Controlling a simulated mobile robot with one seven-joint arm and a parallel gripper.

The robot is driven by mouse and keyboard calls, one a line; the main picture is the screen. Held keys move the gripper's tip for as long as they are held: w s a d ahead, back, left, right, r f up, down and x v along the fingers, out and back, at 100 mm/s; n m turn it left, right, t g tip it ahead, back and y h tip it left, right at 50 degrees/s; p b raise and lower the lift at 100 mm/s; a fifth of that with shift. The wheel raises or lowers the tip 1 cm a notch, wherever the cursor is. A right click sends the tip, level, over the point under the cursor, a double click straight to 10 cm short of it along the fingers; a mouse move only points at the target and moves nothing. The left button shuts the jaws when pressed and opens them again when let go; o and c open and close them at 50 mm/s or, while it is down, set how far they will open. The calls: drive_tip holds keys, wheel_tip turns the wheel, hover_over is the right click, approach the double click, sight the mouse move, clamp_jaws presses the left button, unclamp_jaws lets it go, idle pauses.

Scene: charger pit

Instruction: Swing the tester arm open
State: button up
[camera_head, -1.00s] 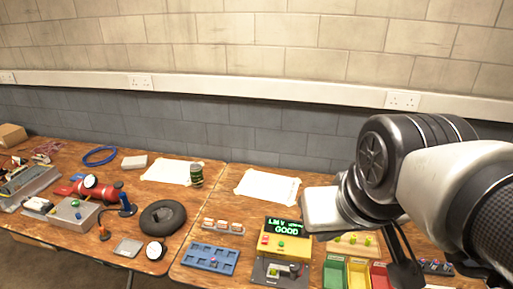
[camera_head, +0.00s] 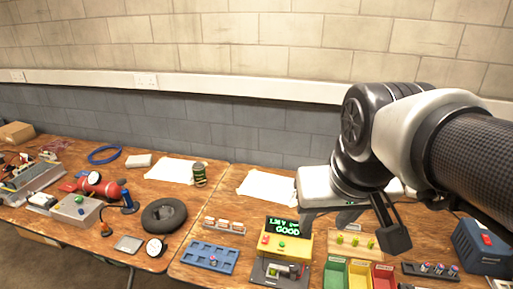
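The tester is a yellow box (camera_head: 288,241) on the table, with a green lit display (camera_head: 287,226) reading "GOOD" in its lower line, and red and green buttons. In front of it is a dark base plate (camera_head: 281,272) with a grey metal piece (camera_head: 282,269) that looks like the tester arm; whether that is open or closed is too small to tell. My gripper (camera_head: 332,214) is above and behind the tester, to its right, apart from it.
A blue tray (camera_head: 209,258) lies left of the tester. Green, yellow and red bins (camera_head: 358,273) stand to its right, close by. A wooden block with yellow pegs (camera_head: 352,243) is behind the bins. A blue box (camera_head: 482,247) is at far right. White paper (camera_head: 266,186) lies behind.

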drive_tip(key=w+f+g+b, duration=0.3)
drive_tip(key=w+f+b, duration=0.5)
drive_tip(key=w+f, duration=0.25)
drive_tip(key=m+g+b, duration=0.1)
drive_tip(key=g+b, duration=0.1)
drive_tip(key=b, duration=0.5)
hover_over(294, 266)
wheel_tip(294, 266, down, 13)
wheel_tip(294, 266, down, 17)
drive_tip(key=b, duration=0.4)
clamp_jaws()
